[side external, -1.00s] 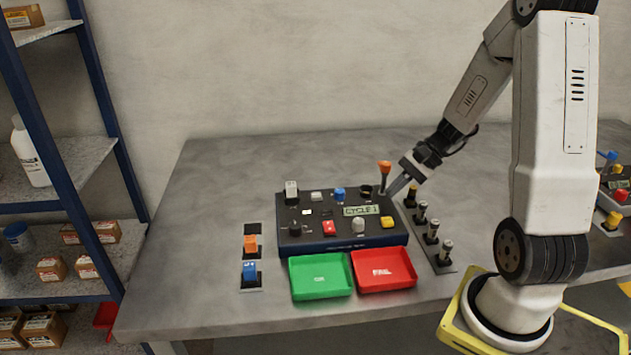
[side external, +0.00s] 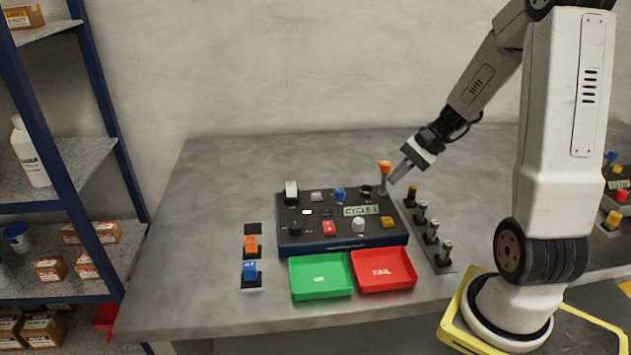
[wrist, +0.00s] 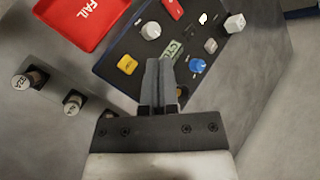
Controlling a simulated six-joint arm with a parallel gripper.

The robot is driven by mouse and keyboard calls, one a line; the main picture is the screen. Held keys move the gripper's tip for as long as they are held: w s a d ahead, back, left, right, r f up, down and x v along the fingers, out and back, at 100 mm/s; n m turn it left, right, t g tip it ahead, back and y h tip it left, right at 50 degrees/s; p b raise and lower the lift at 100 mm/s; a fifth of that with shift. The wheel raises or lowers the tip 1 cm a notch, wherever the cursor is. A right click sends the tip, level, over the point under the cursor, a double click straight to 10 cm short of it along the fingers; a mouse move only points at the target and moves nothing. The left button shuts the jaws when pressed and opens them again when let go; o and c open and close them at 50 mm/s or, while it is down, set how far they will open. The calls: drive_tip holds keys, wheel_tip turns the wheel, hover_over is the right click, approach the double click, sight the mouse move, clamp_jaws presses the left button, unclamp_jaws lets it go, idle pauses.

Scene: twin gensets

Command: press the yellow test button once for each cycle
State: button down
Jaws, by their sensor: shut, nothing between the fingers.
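The yellow test button (side external: 387,221) sits at the right front corner of the dark control panel (side external: 300,240). It also shows in the wrist view (wrist: 128,64), left of my fingertips. The panel's display (side external: 361,210) reads CYCLE and a digit too blurred to be sure of; my fingers partly cover the display in the wrist view. My gripper (side external: 394,181) is shut and empty. It hangs above the panel's back right corner, near the orange-topped lever (side external: 384,170) and apart from the yellow button. In the wrist view my fingertips (wrist: 159,64) point over the panel.
A green tray (side external: 320,291) and a red FAIL tray (side external: 414,285) lie in front of the panel. A rail with several dark posts (side external: 432,232) stands on the right. Orange (side external: 251,244) and blue (side external: 250,268) switches are on the left. The table's left side is clear.

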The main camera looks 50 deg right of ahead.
sight(382, 220)
drive_tip(key=shift+f, duration=5.1)
drive_tip(key=shift+r, duration=1)
drive_tip(key=shift+r, duration=2.4)
